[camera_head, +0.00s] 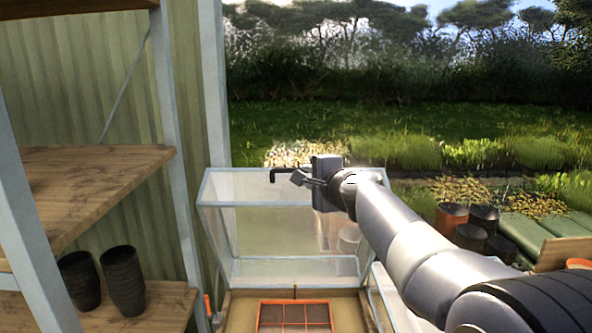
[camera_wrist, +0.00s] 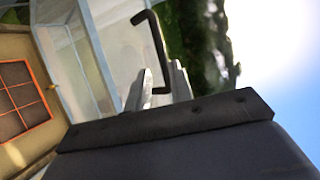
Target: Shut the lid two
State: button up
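A clear-paned lid with a pale frame (camera_head: 222,228) stands raised at the back of a wooden box (camera_head: 236,312). Its panes and frame also show in the wrist view (camera_wrist: 88,52). A black bent handle (camera_head: 279,171) is at the lid's top edge; it shows large in the wrist view (camera_wrist: 157,45). My gripper (camera_head: 307,181) is at this handle. In the wrist view its two pale fingers (camera_wrist: 161,84) stand apart, with the handle's near end between them. Contact with the handle cannot be told. No label marks the lid as two.
An orange-edged grid tray (camera_head: 294,317) lies in the box. Another pale frame (camera_head: 384,300) is partly hidden behind my arm at right. Wooden shelves (camera_head: 90,185) with black pots (camera_head: 122,281) stand at left. Pots and planters (camera_head: 470,236) are beyond my arm.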

jog(key=p+x, duration=0.2)
jog(key=x, duration=0.6)
jog(key=shift+a+r, duration=0.1)
grip_shut()
